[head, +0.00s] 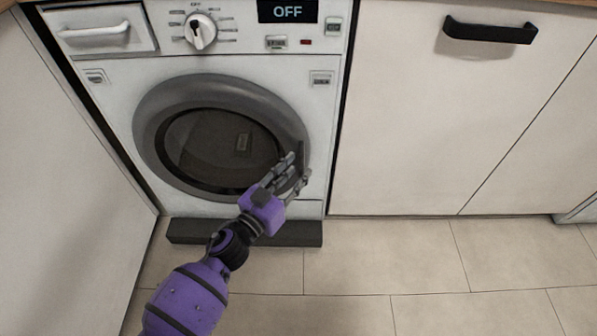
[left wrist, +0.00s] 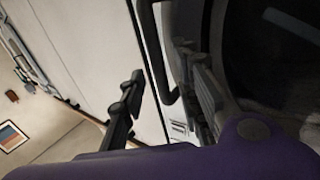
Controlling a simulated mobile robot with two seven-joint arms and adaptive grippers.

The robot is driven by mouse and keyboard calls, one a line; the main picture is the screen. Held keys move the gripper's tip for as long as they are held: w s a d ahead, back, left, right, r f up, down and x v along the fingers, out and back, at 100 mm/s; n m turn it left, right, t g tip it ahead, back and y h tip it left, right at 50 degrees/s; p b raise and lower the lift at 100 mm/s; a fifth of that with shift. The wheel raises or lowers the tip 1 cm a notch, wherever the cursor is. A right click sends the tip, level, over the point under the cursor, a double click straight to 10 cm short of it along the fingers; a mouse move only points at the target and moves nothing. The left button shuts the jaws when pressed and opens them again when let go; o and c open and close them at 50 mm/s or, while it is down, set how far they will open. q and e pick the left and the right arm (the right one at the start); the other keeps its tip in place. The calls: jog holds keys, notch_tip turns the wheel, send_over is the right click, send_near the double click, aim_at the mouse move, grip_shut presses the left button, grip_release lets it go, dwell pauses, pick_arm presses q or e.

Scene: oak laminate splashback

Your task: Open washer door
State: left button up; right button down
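The white washer (head: 240,62) has a round front door with a wide grey ring (head: 165,95) and dark glass (head: 215,150). The door looks closed. A dark handle (head: 302,154) sits on the ring's right side, partly hidden by my fingers. My left gripper (head: 291,174) is at the lower right of the door, beside the handle. In the left wrist view, its two fingers (left wrist: 165,102) are spread apart. A dark curved bar (left wrist: 167,50), seemingly the handle, shows in the gap between them; contact cannot be told. My right gripper is in neither view.
A white cabinet front (head: 430,120) with a black handle (head: 490,30) stands right of the washer. A white panel (head: 65,170) closes off the left. A dark plinth (head: 200,232) lies below the washer. The tiled floor (head: 400,265) in front is clear.

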pick_arm(q)
jog(key=shift+w+d, duration=0.4)
jog(key=shift+w, duration=0.15)
grip_shut()
